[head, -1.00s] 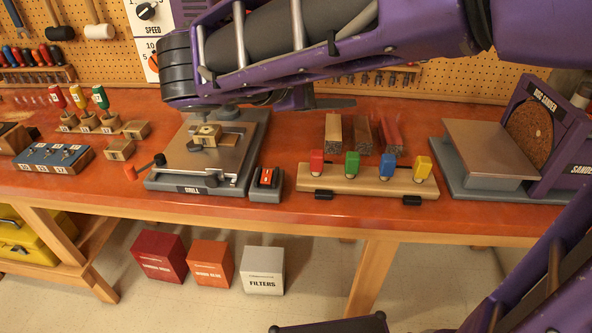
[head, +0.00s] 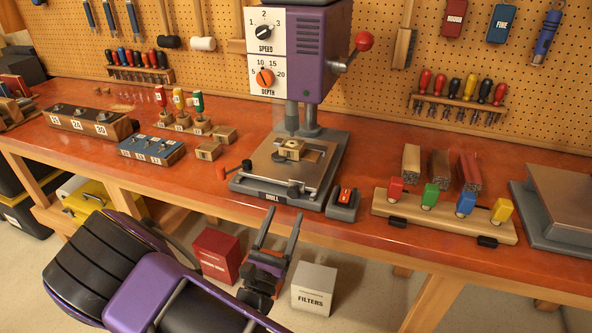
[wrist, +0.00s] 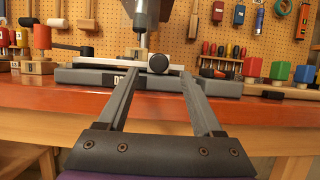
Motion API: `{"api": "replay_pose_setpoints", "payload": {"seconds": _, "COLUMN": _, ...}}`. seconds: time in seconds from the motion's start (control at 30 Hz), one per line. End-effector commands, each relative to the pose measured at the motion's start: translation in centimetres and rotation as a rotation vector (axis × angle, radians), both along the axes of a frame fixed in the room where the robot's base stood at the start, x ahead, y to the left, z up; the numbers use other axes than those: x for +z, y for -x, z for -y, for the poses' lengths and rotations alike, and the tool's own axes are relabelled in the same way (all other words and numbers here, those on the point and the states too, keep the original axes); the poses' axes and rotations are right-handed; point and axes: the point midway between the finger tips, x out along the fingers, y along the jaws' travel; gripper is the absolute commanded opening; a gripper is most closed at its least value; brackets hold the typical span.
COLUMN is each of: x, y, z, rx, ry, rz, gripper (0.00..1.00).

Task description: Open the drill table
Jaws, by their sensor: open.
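The drill table (head: 263,168) is a flat metal plate on the grey drill base (head: 268,192), under the purple drill press (head: 310,50). A small block with a dark hole (head: 291,149) sits on it. A round dark knob (head: 294,188) is at the plate's front edge; in the wrist view the knob (wrist: 158,63) shows between my fingertips, beyond them. A crank with a red grip (head: 222,172) sticks out on the left. My gripper (head: 279,222) is open and empty, low in front of the bench edge, fingers pointing toward the drill; it also fills the wrist view (wrist: 162,80).
A grey switch box (head: 342,206) stands right of the drill base. A wooden rack (head: 440,217) with coloured blocks is farther right. Small wooden blocks (head: 208,151) and a blue holder (head: 151,152) stand left. Boxes (head: 314,289) are on the floor under the bench.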

Motion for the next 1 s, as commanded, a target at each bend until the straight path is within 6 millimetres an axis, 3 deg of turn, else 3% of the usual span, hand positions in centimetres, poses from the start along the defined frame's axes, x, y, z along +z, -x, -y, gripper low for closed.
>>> {"api": "replay_pose_setpoints", "payload": {"seconds": 0.3, "x": 2.6, "y": -6.0, "z": 2.2, "rx": -0.001, "ry": -0.002, "rz": 0.001, "gripper": 0.67}}
{"api": "replay_pose_setpoints", "payload": {"seconds": 0.5, "x": 3.6, "y": -8.5, "z": 2.9, "rx": 0.001, "ry": -0.002, "rz": 0.0, "gripper": 0.67}}
{"api": "replay_pose_setpoints", "payload": {"seconds": 0.93, "x": 4.0, "y": -9.4, "z": 3.3, "rx": 0.003, "ry": -0.001, "rz": -0.001, "gripper": 0.67}}
{"api": "replay_pose_setpoints", "payload": {"seconds": 1.0, "x": 4.0, "y": -9.4, "z": 3.3, "rx": 0.003, "ry": -0.001, "rz": -0.001, "gripper": 0.56}}
